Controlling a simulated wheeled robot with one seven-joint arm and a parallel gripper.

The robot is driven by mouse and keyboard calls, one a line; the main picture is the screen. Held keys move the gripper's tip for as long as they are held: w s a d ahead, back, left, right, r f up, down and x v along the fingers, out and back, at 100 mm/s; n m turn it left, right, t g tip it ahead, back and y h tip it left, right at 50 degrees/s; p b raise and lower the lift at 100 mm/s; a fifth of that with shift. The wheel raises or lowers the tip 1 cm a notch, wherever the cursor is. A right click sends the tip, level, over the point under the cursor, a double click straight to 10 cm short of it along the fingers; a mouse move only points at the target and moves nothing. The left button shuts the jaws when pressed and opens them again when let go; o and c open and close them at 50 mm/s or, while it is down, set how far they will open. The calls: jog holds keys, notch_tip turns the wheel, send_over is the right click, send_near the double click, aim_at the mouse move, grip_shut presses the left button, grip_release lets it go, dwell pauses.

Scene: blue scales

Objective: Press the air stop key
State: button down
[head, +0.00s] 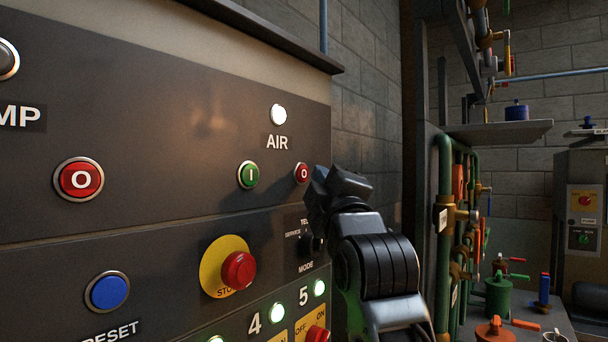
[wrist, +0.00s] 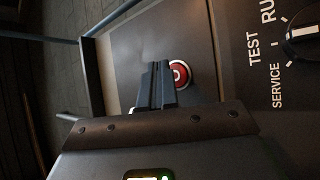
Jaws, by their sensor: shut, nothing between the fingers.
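The air stop key is a small red round button (head: 302,173) marked O, under the AIR label and right of the green I key (head: 248,175). A white lamp (head: 279,114) glows above the label. My gripper (head: 318,178) is just right of the red key in the head view. In the wrist view the shut fingers (wrist: 158,68) point toward the panel, their tips beside the left edge of the red key (wrist: 180,75). I cannot tell whether the tips touch the key or the panel.
A red mushroom stop button (head: 239,269) on a yellow disc sits lower left. The mode selector (wrist: 300,32) is close, right of the key in the wrist view. A larger red O key (head: 79,180) and a blue reset button (head: 109,292) are farther left. Green pipes (head: 445,200) stand at right.

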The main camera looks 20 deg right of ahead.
dwell(0.7)
jog(key=shift+w+a, duration=0.25)
jog(key=shift+w, duration=0.05)
jog(key=shift+w+a, duration=0.2)
jog(key=shift+w, duration=0.1)
dwell(0.7)
dwell(0.3)
jog(key=shift+s+d+p, duration=0.35)
jog(key=shift+s+d, duration=0.1)
jog(key=shift+s, duration=0.2)
jog(key=shift+s+d+p, duration=0.4)
jog(key=shift+s+d, duration=0.35)
jog(key=shift+s, duration=0.25)
jog(key=shift+s+d+p, duration=0.35)
jog(key=shift+s+d, duration=0.4)
jog(key=shift+s, duration=0.25)
